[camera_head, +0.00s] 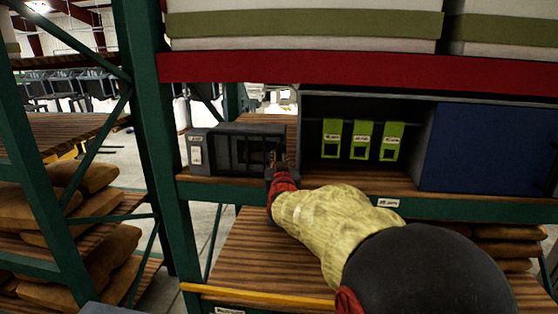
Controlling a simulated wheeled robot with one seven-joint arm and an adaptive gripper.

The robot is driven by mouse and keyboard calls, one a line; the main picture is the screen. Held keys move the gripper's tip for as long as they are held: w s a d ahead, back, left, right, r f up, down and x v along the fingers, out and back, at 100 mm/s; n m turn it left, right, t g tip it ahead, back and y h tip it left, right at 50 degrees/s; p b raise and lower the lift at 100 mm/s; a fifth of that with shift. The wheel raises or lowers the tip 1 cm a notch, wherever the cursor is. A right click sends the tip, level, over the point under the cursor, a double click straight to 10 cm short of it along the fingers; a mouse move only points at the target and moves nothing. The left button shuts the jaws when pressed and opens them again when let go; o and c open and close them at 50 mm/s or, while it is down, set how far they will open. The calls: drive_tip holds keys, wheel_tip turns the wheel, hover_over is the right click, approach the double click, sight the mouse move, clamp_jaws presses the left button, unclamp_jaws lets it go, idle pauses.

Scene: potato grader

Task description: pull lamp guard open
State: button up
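A dark grey box with a barred front, which looks like the lamp guard (247,151), stands at the left end of the wooden shelf. A grey part with a white label (196,155) is at its left side. My arm reaches in from the lower right, and my gripper (277,160) is at the right end of the barred front. The fingers are small and dark here, so I cannot tell whether they are open, shut or touching the bars. My wrist hides the lower right corner of the box.
A grey cabinet holds several green labelled tags (362,140) right of my gripper, with a blue panel (486,148) beyond. A green rack post (153,140) stands at left. A red beam (340,70) crosses above. The lower wooden shelf (255,260) is mostly clear.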

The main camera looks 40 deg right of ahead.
clamp_jaws()
idle(0.4)
